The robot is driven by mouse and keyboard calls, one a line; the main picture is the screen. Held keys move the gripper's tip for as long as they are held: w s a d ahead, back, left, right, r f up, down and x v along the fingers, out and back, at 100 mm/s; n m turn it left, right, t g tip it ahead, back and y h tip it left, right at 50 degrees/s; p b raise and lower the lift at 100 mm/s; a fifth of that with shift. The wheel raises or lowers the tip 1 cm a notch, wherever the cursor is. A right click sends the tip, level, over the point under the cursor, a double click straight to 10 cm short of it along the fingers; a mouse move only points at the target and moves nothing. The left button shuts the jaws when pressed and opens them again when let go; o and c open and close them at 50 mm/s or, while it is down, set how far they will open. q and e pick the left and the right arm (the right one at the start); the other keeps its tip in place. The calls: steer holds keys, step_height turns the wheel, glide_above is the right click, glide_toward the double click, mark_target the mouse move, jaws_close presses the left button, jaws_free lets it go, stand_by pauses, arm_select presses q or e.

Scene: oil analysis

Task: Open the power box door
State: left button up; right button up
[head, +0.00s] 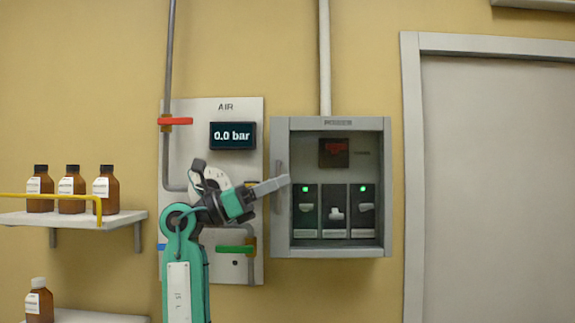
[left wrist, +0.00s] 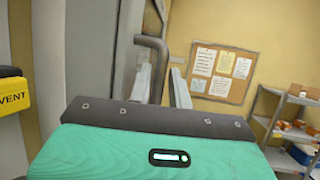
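The grey power box (head: 330,124) is on the wall right of centre in the head view. Its framed front shows switches and a dark red display; the door looks shut, with a window in it. An upright grey handle (head: 279,165) is on the front's left edge. My left gripper (head: 272,187) reaches in from the left, its fingertips at the handle and hiding part of it. In the left wrist view the fingers (left wrist: 161,88) are apart, with the dark handle (left wrist: 157,48) showing between and beyond them. I cannot tell whether they touch it. My right gripper is out of view.
An air panel (head: 228,107) with a red valve lever (head: 175,121) and a green one (head: 234,249) is behind my left arm. Shelves with brown bottles (head: 72,188) are at left. A grey door (head: 498,180) is at right.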

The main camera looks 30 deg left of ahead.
arm_select(q)
steer(key=shift+p+x, duration=0.45)
steer(key=shift+x, duration=0.9)
steer(key=shift+c, duration=0.2)
jaws_close()
steer(key=shift+s+a+f, duration=0.1)
